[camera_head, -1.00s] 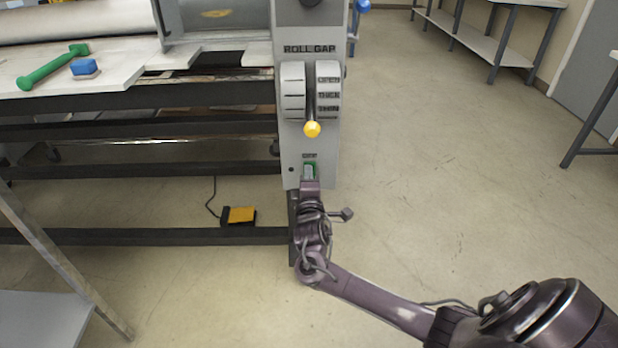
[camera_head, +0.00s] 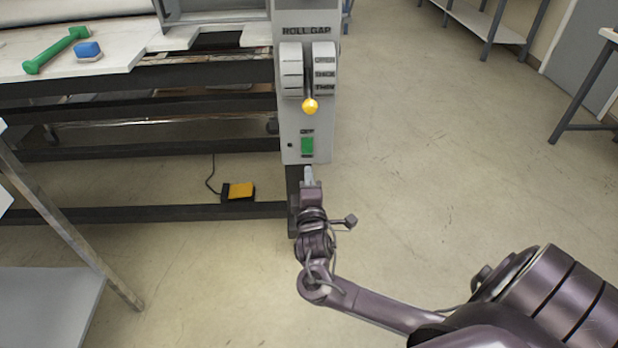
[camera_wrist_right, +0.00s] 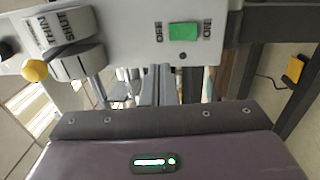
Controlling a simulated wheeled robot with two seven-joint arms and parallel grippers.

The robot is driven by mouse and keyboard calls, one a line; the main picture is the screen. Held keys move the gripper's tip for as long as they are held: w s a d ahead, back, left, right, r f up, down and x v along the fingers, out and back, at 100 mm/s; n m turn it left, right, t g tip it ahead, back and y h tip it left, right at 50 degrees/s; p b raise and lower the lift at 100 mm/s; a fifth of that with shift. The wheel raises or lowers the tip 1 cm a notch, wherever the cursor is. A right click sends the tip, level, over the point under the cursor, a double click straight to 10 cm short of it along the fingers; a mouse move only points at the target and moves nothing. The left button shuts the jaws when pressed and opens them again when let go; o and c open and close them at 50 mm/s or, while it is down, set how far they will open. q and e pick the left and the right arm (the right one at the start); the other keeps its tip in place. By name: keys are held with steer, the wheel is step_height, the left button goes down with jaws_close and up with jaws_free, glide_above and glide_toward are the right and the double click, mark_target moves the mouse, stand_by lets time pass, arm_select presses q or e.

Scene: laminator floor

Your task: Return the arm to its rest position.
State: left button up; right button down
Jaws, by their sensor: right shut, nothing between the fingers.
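My right arm (camera_head: 375,307) reaches in from the lower right of the head view. Its gripper (camera_head: 308,172) points up at the laminator's grey end panel (camera_head: 293,135), just below the green switch (camera_head: 307,146), with a small gap between them. The gripper is shut and empty. In the right wrist view the shut fingers (camera_wrist_right: 157,92) show at the centre, with the green switch (camera_wrist_right: 184,32) between OFF and ON lettering above them. My left gripper is not in view.
The ROLL GAP lever with its yellow knob (camera_head: 310,106) sits above the switch. A yellow pedal (camera_head: 239,191) lies on the floor by the dark frame. A green tool (camera_head: 56,50) and a blue block (camera_head: 88,51) lie on the laminator's table.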

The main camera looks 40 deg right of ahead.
steer(key=shift+s+a, duration=0.25)
steer(key=shift+s, duration=0.25)
